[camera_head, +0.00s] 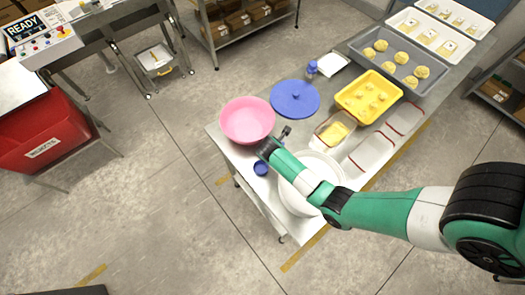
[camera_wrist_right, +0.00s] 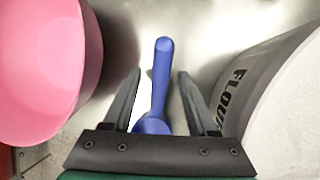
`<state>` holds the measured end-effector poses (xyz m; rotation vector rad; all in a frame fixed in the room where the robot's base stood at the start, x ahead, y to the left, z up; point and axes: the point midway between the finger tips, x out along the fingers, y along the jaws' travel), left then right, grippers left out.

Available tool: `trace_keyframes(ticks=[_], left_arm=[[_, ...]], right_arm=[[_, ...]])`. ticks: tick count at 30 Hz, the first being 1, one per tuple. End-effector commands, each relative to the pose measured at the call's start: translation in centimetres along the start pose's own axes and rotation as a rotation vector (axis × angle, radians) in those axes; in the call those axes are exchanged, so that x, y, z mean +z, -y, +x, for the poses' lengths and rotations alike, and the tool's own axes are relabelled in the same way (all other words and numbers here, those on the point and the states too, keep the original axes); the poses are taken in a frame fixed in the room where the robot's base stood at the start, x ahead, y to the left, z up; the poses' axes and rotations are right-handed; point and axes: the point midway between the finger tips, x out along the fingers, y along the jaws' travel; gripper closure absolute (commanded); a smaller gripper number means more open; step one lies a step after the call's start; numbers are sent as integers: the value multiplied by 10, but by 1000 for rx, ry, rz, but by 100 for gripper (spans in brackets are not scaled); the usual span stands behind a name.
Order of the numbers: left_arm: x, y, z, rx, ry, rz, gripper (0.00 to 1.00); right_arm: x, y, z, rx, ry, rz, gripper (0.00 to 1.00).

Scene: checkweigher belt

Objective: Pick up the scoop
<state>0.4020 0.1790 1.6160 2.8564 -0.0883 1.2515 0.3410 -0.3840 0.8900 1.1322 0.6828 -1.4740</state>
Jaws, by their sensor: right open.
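The blue scoop (camera_wrist_right: 161,75) lies in the right wrist view with its narrow handle pointing away, between the two fingers of my right gripper (camera_wrist_right: 159,73). The fingers are open, with a gap on each side of the handle. The scoop's wider end is partly hidden by the gripper's palm. In the head view my right gripper (camera_head: 265,152) is over the near left end of the steel table. A small blue shape (camera_head: 261,169), which looks like part of the scoop, shows just below it. My left gripper is not in view.
A pink bowl (camera_head: 247,120) stands close on one side of the gripper, and a white flour bin (camera_head: 292,201) on the other. Further along are a blue lid (camera_head: 295,99), a container with yellow contents (camera_head: 335,131) and a yellow tray (camera_head: 368,97).

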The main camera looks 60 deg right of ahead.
Motion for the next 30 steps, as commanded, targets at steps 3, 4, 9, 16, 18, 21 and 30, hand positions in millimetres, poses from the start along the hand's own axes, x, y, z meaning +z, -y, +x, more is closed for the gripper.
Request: trace_keyframes(ticks=[3,4,9,16,18,21,30], left_arm=[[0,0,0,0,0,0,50],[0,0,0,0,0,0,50],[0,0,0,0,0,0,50],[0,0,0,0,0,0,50],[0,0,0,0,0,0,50],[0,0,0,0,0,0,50],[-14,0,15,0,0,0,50]], right_arm=[[0,0,0,0,0,0,58],[0,0,0,0,0,0,63],[0,0,0,0,0,0,94],[0,0,-1,0,0,0,100],[0,0,-1,0,0,0,100],[0,0,-1,0,0,0,100],[18,-9,-44,4,1,3,100]])
